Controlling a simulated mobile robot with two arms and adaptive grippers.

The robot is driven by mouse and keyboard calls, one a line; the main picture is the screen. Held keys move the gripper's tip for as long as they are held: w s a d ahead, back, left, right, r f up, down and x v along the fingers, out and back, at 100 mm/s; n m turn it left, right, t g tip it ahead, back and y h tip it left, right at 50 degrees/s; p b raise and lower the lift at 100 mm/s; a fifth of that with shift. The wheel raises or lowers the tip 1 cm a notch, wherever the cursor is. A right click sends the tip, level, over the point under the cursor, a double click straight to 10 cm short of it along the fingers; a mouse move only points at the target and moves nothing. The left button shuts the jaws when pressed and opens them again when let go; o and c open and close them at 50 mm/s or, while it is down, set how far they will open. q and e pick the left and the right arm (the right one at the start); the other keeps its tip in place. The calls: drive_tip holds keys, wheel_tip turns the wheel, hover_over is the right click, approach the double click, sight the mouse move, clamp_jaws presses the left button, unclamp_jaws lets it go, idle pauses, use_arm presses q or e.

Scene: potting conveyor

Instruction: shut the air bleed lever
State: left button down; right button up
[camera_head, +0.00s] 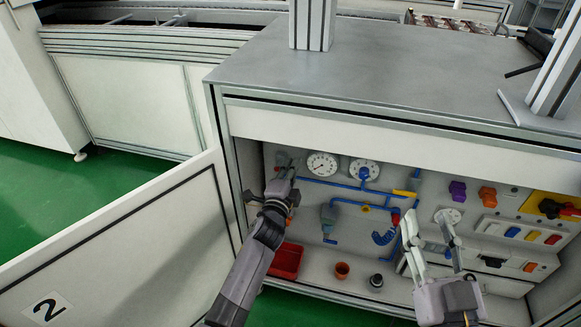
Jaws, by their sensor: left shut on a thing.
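My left gripper (283,172) reaches into the open cabinet and is shut at the left end of the upper blue pipe (330,186), left of the gauges. Its fingers and wrist hide what it holds; I cannot tell whether that is the air bleed lever. A yellow lever (404,193) lies along the pipe's right end. A small yellow handle (366,208) sits on the lower pipe. My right gripper (428,222) is open and empty, with its two fingers apart in front of the right part of the panel.
Two round gauges (322,164) are on the back panel. A red bin (287,261), an orange cup (342,270) and a dark round part (376,281) stand on the cabinet floor. Coloured switches (512,232) are at right. The open door marked 2 (120,245) stands at left.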

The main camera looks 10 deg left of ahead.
use_arm(q)
drive_tip(key=shift+d+f+m+b, duration=0.15)
drive_tip(key=shift+f+m+b, duration=0.4)
drive_tip(key=shift+m, duration=0.95)
use_arm(e)
drive_tip(key=shift+s+a+r+t+y, duration=0.1)
drive_tip(key=shift+s+r+t+y, duration=0.15)
drive_tip(key=shift+r+t, duration=0.35)
drive_tip(key=shift+s+d+r+t+y, duration=0.15)
drive_tip(key=shift+s+r+t, duration=0.2)
drive_tip(key=shift+r, duration=0.5)
drive_tip(key=shift+s+a+r+t+y, duration=0.2)
drive_tip(key=shift+r+t, duration=0.25)
drive_tip(key=shift+r, duration=0.3)
use_arm(q)
drive_tip(key=shift+f, duration=0.1)
drive_tip(key=c, duration=1.7)
unclamp_jaws()
drive_tip(key=shift+o, duration=0.5)
drive_tip(key=s, duration=1.2)
drive_tip(key=shift+a, duration=0.25)
